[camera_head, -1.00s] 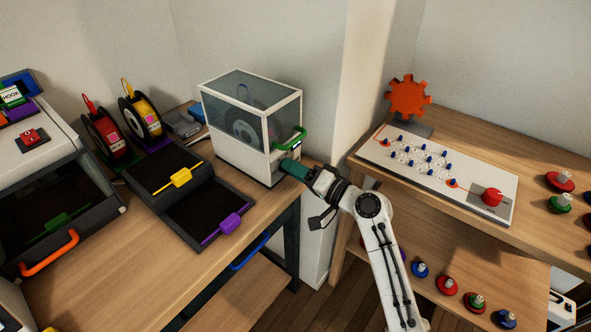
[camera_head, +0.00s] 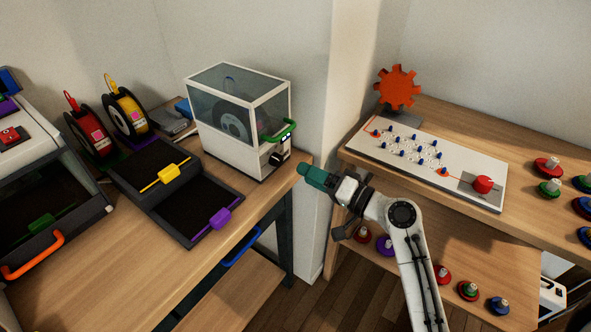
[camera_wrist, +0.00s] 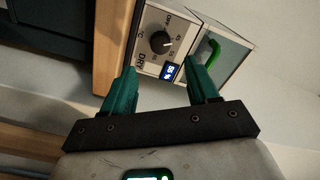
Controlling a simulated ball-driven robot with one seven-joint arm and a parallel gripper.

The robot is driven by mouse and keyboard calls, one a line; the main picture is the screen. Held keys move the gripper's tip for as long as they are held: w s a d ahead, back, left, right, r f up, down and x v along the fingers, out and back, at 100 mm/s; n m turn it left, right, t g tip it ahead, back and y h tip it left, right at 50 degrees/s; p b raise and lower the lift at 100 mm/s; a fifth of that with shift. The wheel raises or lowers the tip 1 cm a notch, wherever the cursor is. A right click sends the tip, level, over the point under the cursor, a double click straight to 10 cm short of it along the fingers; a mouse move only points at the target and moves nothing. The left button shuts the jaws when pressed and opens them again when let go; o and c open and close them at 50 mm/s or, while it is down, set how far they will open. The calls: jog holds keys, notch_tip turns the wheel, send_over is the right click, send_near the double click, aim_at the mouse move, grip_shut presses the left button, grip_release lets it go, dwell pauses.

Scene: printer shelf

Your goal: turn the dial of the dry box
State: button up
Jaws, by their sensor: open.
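The dry box (camera_head: 238,120) is a white-framed case with clear dark panes, standing at the right end of the wooden desk. Its round black dial (camera_wrist: 160,42) shows in the wrist view on the front panel, with a scale around it. A small lit display (camera_wrist: 170,72) sits beside the dial, and a green handle (camera_wrist: 208,51) is to the right. In the head view the dial (camera_head: 277,158) is small and dark. My gripper (camera_head: 302,176) has teal fingers and is right of the box, apart from it. In the wrist view my gripper (camera_wrist: 162,82) is open and empty, its fingers short of the dial.
Two dark trays with yellow (camera_head: 173,171) and purple (camera_head: 220,218) handles lie left of the box. Red and yellow spools (camera_head: 128,112) stand behind them. A white board (camera_head: 425,160) with pegs and a red knob lies on the right shelf. A floor gap separates desk and shelf.

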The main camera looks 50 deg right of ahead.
jog(key=shift+s, duration=1.6)
jog(key=s+a+f+n+g+y+p, duration=0.25)
jog(key=a+f+n+g, duration=0.45)
jog(key=a+f, duration=0.45)
jog(key=s+a+f+n+g+h, duration=0.1)
jog(key=s+a+f+n+g, duration=0.1)
jog(key=s+g, duration=0.3)
jog(key=s+a+f+n+g+h, duration=0.1)
jog(key=s+a+n+g+h, duration=0.1)
jog(key=s+g, duration=0.3)
jog(key=s, duration=0.3)
jog(key=shift+f+p, duration=0.3)
jog(key=shift+f, duration=0.05)
